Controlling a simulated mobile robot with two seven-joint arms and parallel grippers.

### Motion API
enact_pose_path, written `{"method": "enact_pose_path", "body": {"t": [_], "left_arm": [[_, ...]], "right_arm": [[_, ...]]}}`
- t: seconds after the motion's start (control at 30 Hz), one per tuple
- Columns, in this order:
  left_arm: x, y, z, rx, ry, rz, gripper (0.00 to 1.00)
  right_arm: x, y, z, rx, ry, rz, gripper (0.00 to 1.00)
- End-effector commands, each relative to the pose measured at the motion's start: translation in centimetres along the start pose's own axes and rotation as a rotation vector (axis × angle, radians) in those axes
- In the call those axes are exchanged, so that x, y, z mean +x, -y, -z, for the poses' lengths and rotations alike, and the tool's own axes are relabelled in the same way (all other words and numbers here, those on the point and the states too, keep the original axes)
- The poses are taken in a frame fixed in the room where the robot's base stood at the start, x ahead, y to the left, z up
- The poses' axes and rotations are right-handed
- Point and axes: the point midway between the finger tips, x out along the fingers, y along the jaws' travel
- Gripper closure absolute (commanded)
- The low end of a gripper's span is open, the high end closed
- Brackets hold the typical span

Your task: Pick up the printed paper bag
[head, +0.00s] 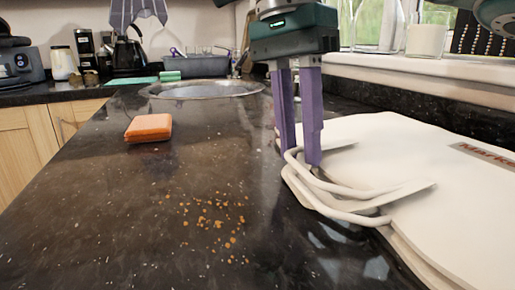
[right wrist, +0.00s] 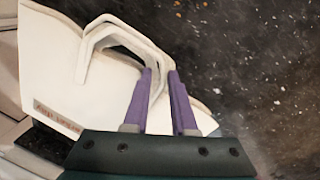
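The printed paper bag (head: 440,180) is white and lies flat on the dark counter at the right of the head view. Red lettering shows near its right edge, and its white handles stick out to the left. My right gripper (head: 301,155) points down at the handle loops, its purple fingers apart with a visible gap. In the right wrist view the bag (right wrist: 60,70) is at the left. The right gripper's fingertips (right wrist: 160,71) are at the end of the handle loops there; exact contact is hard to tell. My left gripper is not in view.
An orange folded cloth or sponge (head: 149,128) lies on the counter (head: 90,190) at left. Orange crumbs (head: 215,215) are scattered in front. A round sink (head: 205,90) lies behind. A windowsill (head: 430,70) with a candle (head: 426,41) borders the back right.

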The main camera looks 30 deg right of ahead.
Motion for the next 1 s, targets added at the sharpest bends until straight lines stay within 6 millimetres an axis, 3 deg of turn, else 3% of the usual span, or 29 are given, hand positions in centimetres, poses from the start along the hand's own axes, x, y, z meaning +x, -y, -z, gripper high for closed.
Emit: {"method": "enact_pose_path", "body": {"t": [0.17,0.4,1.0], "left_arm": [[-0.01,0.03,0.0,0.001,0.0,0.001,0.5],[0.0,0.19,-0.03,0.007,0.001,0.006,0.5],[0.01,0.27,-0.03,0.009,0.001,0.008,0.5]], "right_arm": [[0.15,-0.04,0.08,0.002,-0.003,-0.004,0.77],[0.16,-0.03,0.08,0.002,-0.003,-0.004,1.0],[0.1,-0.01,0.05,0.001,-0.002,-0.002,1.0]]}}
